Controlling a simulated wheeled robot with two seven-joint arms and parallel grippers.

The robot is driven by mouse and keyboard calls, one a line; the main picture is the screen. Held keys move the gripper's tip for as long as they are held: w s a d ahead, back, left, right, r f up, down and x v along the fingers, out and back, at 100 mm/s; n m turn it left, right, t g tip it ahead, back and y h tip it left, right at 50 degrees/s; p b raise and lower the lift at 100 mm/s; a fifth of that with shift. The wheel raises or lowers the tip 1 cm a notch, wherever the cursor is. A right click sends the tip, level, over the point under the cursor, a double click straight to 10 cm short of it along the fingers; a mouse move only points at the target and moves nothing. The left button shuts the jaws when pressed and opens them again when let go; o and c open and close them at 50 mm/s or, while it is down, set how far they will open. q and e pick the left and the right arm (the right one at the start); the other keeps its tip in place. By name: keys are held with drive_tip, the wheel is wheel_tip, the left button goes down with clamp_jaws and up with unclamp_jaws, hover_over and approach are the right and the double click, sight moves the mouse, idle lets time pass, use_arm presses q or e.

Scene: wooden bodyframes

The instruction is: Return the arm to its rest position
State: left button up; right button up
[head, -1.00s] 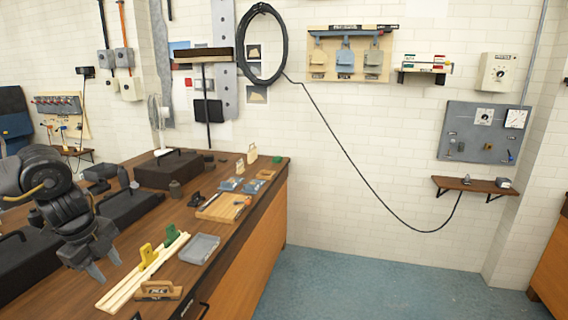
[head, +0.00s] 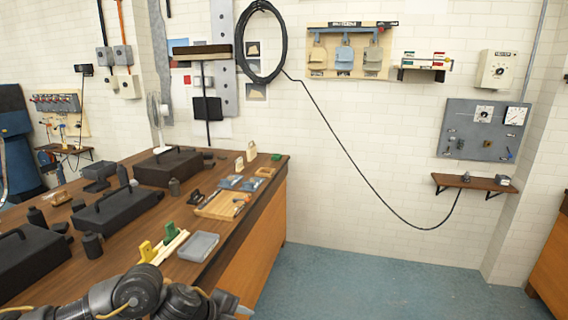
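My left arm (head: 135,293) comes in along the bottom left edge of the head view, in front of the workbench. Its gripper (head: 228,303) is at the bottom edge, close to the bench's front edge. The fingers are small and partly cut off by the frame, so I cannot tell whether they are open or shut. I see nothing held in it. My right gripper is not in view.
The wooden workbench (head: 130,262) holds black toolboxes (head: 115,208), a grey tray (head: 198,246), pale wooden strips with yellow and green blocks (head: 168,241), and a wooden board (head: 222,205). The blue floor (head: 350,285) to the right is clear.

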use_arm(q)
drive_tip(key=s+d+n+t+h, duration=0.1)
drive_tip(key=s+d+n+t, duration=0.3)
drive_tip(key=s+d+n, duration=0.3)
drive_tip(key=s+a+f+n+g+y, duration=0.25)
drive_tip(key=s+a+f+n, duration=0.2)
drive_tip(key=s+a, duration=0.3)
drive_tip(key=s+a+f+n+g+y, duration=0.1)
drive_tip(key=s+a+f+n+y, duration=0.25)
drive_tip(key=s+a+n, duration=0.45)
drive_tip(key=s+a+f+n+g+y, duration=0.2)
drive_tip(key=s+a+f+n, duration=0.3)
drive_tip(key=s, duration=0.4)
wheel_tip(320, 180, down, 32)
drive_tip(key=m+g+b, duration=0.2)
drive_tip(key=b, duration=0.4)
drive_tip(key=s+a+f+b, duration=0.1)
drive_tip(key=s+f+b, duration=0.1)
drive_tip(key=s+f, duration=0.6)
drive_tip(key=s+a+f+b, duration=0.2)
drive_tip(key=s+f, duration=0.7)
drive_tip(key=f, duration=0.2)
drive_tip(key=shift+a+f+g, duration=0.25)
drive_tip(key=shift+f+g, duration=0.1)
drive_tip(key=shift+f, duration=0.05)
